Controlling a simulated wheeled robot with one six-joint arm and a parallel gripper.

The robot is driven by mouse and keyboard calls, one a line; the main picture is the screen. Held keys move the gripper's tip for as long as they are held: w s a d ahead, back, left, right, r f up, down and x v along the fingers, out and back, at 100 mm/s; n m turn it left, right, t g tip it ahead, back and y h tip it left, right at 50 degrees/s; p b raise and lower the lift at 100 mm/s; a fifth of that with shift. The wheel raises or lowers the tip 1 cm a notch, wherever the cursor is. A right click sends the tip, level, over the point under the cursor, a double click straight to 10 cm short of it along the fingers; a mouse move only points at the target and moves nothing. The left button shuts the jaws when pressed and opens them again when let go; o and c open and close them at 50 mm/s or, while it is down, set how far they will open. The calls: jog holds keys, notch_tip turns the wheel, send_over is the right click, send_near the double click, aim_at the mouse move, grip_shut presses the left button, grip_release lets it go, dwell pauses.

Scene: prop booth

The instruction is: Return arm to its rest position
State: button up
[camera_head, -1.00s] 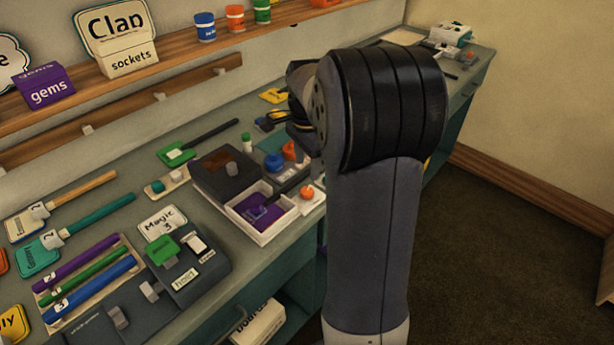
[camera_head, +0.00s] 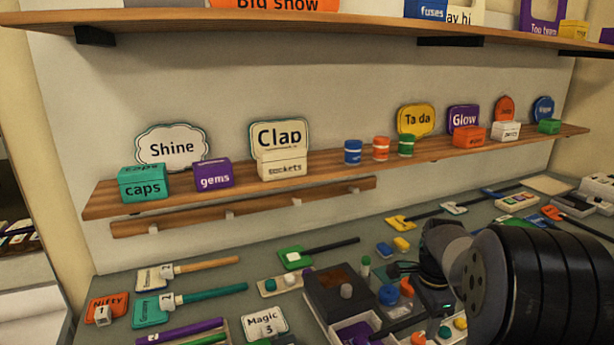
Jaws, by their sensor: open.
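My arm (camera_head: 535,285) fills the lower right of the head view, its thick black ribbed joint closest to the camera. Beyond it, a smaller dark wrist leads to my gripper (camera_head: 420,272), which shows only in part above the bench. It is open, and I see nothing held in it. The fingertips are small and dark against the clutter, so their exact height over the bench is unclear.
A dark box (camera_head: 338,290), a blue knob (camera_head: 389,295) and an orange knob (camera_head: 406,287) lie left of my wrist. A wooden shelf (camera_head: 330,168) with labelled boxes runs along the wall, with a higher shelf (camera_head: 300,22) above. The bench is crowded.

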aim_at(419, 337)
notch_tip(419, 337, down, 6)
jog(key=shift+r, duration=0.25)
jog(key=shift+r, duration=0.1)
